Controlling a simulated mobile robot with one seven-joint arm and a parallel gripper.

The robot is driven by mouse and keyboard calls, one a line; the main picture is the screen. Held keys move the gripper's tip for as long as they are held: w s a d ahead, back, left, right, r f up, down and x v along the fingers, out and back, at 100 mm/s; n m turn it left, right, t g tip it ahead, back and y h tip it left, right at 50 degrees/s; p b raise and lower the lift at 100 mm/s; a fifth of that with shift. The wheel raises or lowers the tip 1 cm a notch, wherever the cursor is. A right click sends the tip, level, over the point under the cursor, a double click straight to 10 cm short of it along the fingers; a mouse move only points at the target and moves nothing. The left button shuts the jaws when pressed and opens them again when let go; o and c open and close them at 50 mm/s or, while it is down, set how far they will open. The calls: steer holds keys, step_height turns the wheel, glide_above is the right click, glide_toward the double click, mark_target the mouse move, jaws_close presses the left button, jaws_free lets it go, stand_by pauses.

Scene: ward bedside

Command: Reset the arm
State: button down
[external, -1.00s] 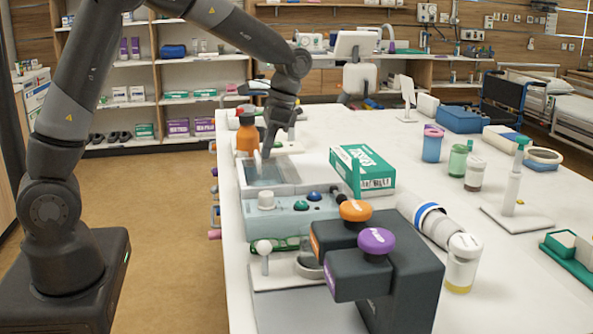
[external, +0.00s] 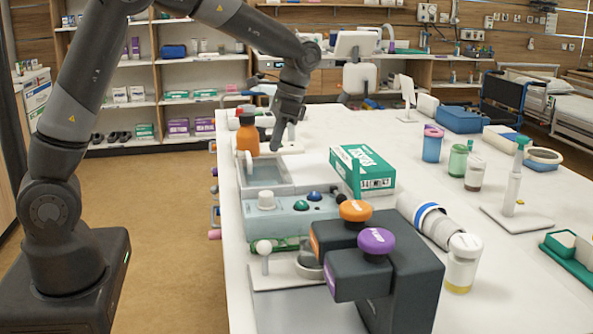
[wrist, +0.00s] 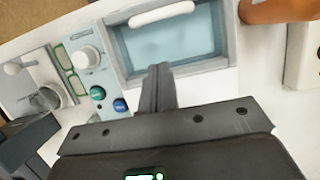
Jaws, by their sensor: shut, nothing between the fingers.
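My gripper (external: 275,149) is at the end of my arm, pointing down above the table near the far end of the grey tray (external: 270,190). In the wrist view the fingers of my gripper (wrist: 159,70) are together with nothing between them. The tray's pale blue inside fills the upper middle of that view, with a white bar (wrist: 162,14) along its upper side. An orange bottle (external: 247,137) stands just left of the gripper in the external view.
Near the tray are a pale blue control box (external: 290,222) with knobs, a green-and-white box (external: 362,170) and a dark block with orange and purple knobs (external: 400,270). Cups and bottles stand to the right. Floor is clear left of the white table (external: 420,210).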

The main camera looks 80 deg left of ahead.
steer(key=v, duration=0.9)
steer(key=s+d+r+t, duration=0.2)
steer(key=s+d+r, duration=0.2)
steer(key=s+d, duration=0.2)
steer(key=s+d+f+t, duration=0.1)
steer(key=s+d+t, duration=0.2)
steer(key=s+d, duration=0.3)
steer(key=s+d+f+t, duration=0.2)
steer(key=s+d+t, duration=0.2)
steer(key=s, duration=1)
steer(key=d, duration=0.2)
steer(key=shift+d, duration=0.3)
steer(key=c, duration=2.1)
jaws_free()
